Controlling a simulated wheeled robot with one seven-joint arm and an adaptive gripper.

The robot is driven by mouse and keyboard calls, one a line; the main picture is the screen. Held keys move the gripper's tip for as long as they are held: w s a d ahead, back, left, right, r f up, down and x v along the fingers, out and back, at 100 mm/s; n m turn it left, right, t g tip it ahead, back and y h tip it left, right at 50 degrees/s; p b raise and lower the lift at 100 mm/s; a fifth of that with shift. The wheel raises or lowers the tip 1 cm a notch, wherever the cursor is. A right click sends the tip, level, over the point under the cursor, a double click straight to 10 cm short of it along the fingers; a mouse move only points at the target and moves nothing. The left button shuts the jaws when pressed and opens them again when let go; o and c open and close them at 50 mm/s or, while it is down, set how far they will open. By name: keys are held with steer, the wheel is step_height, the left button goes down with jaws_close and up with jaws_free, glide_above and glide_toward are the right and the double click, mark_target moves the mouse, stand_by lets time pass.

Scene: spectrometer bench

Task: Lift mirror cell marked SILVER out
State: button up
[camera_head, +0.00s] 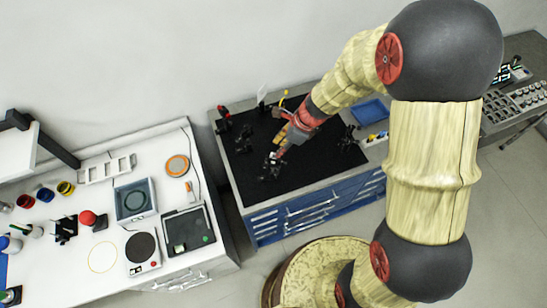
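My gripper (274,156) reaches down over the black top of the blue drawer bench in the middle of the head view. Its fingertips are at or just above a small dark optical mount (269,172) on the black top (325,172). The mount is small and partly hidden by the gripper. I cannot make out a SILVER marking on any part, nor tell which part is the mirror cell. I cannot tell whether the fingers are closed on the mount.
Other dark mounts stand at the black top's left (243,140) and right (347,138). A blue tray (370,111) lies at the back right. A white bench (75,265) at left carries a hotplate (142,248), cups and a red-topped item (88,217). Bare black surface shows front right.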

steer(key=x, duration=0.4)
steer(key=shift+s+a+f, duration=0.1)
steer(key=shift+f, duration=0.2)
steer(key=shift+c, duration=0.6)
steer(key=c, duration=0.7)
jaws_close()
